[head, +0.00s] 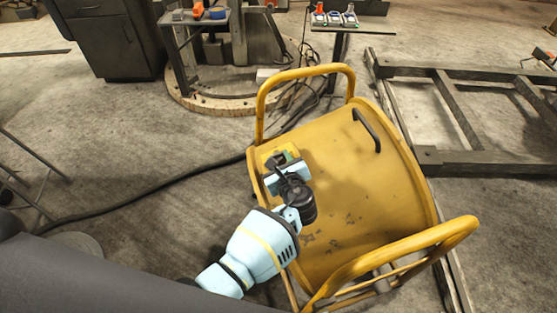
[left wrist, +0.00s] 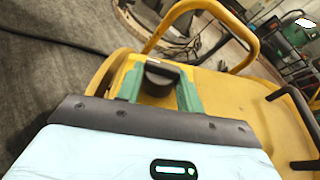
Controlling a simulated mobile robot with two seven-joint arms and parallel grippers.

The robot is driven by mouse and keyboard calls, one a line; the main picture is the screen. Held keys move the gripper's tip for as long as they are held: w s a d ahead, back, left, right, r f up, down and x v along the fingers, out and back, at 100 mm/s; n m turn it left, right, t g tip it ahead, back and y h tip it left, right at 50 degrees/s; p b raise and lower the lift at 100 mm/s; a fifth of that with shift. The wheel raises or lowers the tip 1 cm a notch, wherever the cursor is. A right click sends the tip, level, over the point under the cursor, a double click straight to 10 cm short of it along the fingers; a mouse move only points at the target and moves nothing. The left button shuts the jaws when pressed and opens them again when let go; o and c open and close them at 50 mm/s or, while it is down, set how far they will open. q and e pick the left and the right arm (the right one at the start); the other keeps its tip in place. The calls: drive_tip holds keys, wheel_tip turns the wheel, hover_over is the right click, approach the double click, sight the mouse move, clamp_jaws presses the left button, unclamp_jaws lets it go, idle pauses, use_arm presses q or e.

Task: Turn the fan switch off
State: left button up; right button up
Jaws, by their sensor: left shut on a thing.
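The yellow drum-shaped fan (head: 345,190) stands on the concrete floor at the middle right of the head view. Its switch, a dark knob (left wrist: 162,74), shows in the left wrist view on the fan's yellow top near one edge. My left gripper (head: 285,157) reaches down to the fan's upper left edge. In the left wrist view its green fingers stand on either side of the dark knob, shut on it. In the head view the gripper hides most of the knob. I cannot read the switch's setting. My right gripper is not in view.
Yellow tube handles (head: 305,72) rise at the fan's back and front. A black handle (head: 367,130) sits on its top. A dark cable (head: 150,187) runs across the floor at left. A metal frame (head: 480,125) lies at right. Small stands (head: 345,28) are behind.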

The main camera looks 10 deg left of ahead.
use_arm(q)
drive_tip(key=shift+r, duration=0.1)
idle(0.4)
drive_tip(key=o, duration=0.8)
drive_tip(key=shift+o, duration=0.8)
